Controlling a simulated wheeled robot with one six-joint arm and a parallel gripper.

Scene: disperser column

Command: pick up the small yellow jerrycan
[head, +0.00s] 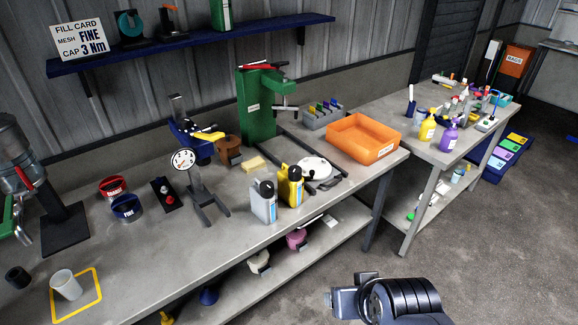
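My gripper (345,299) is at the bottom right of the head view, over the floor in front of the bench and apart from both jerrycans. I cannot make out its fingers clearly, nor whether they are open.
An orange tray (364,140) and a white round object (314,169) sit right of and behind the jerrycans. A dial gauge stand (193,185) is on their left. A green press (262,105) stands behind. A second table holds yellow and purple bottles (449,137). Floor around my gripper is clear.

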